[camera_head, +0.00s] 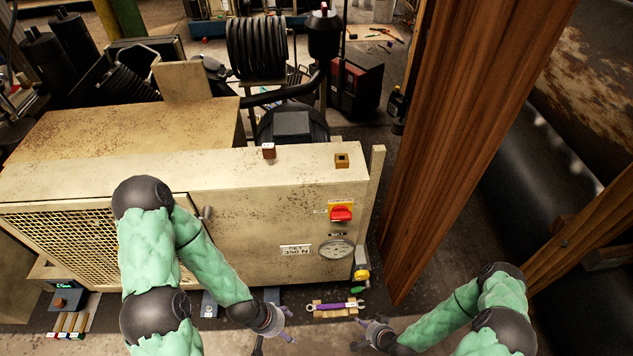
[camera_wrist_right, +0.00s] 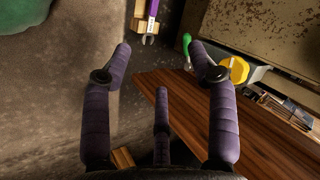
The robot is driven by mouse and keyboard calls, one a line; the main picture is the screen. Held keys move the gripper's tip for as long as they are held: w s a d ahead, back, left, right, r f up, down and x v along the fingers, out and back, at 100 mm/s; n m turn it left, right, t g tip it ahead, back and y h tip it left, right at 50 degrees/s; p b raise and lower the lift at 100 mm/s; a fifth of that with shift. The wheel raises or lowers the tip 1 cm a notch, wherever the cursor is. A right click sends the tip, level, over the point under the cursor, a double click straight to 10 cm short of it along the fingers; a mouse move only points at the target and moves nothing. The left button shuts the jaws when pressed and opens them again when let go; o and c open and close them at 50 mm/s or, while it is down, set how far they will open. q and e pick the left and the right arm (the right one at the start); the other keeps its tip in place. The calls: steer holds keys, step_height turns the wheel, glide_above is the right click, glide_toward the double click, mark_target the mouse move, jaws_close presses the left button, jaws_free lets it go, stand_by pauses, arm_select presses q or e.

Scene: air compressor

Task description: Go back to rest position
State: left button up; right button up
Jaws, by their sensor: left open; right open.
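My left gripper (camera_head: 277,333) is open and empty in front of the compressor cabinet, low in the head view. My right gripper (camera_head: 364,334) is to its right near the lower edge, and its spread purple fingers also show in the right wrist view (camera_wrist_right: 160,52), open with nothing between them. The beige air compressor (camera_head: 262,238) stands ahead of both arms. Its front has a red rotary switch (camera_head: 341,213), a round gauge (camera_head: 337,249) and a "SET 350 N" label (camera_head: 295,250).
A purple wrench (camera_head: 335,307) lies on a wooden holder on the floor, with a yellow knob (camera_head: 361,274) nearby. A wooden post (camera_head: 465,130) rises at the right. Coloured cylinders (camera_head: 68,323) lie at the lower left.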

steer(key=s+a+r+n+g+p, duration=0.1)
steer(key=a+r, duration=0.1)
steer(key=r, duration=0.5)
steer(key=s+a+r+n+g+p, duration=0.1)
steer(key=s+a+r+n+g, duration=0.1)
steer(key=r, duration=0.5)
steer(key=s+a+r+n+g+p, duration=0.1)
steer(key=a+r+n+g, duration=0.1)
steer(key=r, duration=0.5)
steer(key=shift+s+a, duration=0.35)
steer(key=shift+a, duration=0.45)
